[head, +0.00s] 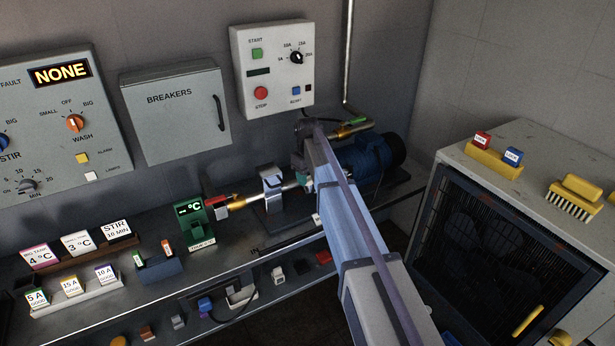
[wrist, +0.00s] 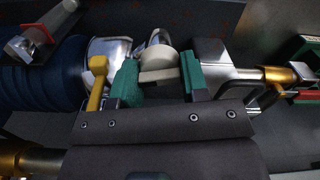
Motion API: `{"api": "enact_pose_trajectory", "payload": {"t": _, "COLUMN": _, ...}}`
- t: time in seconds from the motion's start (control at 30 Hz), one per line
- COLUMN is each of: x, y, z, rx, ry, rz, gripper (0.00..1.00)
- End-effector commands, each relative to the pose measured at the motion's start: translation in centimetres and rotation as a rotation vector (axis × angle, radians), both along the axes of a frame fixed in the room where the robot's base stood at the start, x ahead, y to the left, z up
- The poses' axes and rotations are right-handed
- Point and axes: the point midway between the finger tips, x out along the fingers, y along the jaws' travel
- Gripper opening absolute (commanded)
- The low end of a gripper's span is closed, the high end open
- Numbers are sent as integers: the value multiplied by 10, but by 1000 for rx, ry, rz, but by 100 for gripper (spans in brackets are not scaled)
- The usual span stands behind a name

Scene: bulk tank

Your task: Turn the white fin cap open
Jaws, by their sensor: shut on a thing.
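The white fin cap (wrist: 158,66) shows in the wrist view as an off-white round part with a raised bar across it. My gripper (wrist: 158,80) has its two green fingers on either side of the bar and is shut on it. The cap sits among metal pipe parts, between a shiny silver piece (wrist: 108,52) and a grey block (wrist: 212,68). In the head view my arm covers the cap, and only a bit of teal finger shows beside it.
A yellow lever (wrist: 97,82) stands close to the left finger. A blue motor (head: 368,155) lies behind my arm, and a green thermometer box (head: 195,220) stands on the bench to the left. A grey cabinet (head: 560,165) stands at right.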

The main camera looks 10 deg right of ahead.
Motion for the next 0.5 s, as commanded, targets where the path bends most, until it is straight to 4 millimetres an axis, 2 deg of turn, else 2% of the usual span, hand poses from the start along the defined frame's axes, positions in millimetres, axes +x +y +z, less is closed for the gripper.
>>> {"api": "enact_pose_trajectory", "payload": {"t": 0.2, "x": 0, "y": 0, "z": 0, "rx": 0, "ry": 0, "rz": -131, "gripper": 18}}
{"api": "enact_pose_trajectory", "payload": {"t": 0.5, "x": 0, "y": 0, "z": 0, "rx": 1, "ry": 0, "rz": -217, "gripper": 18}}
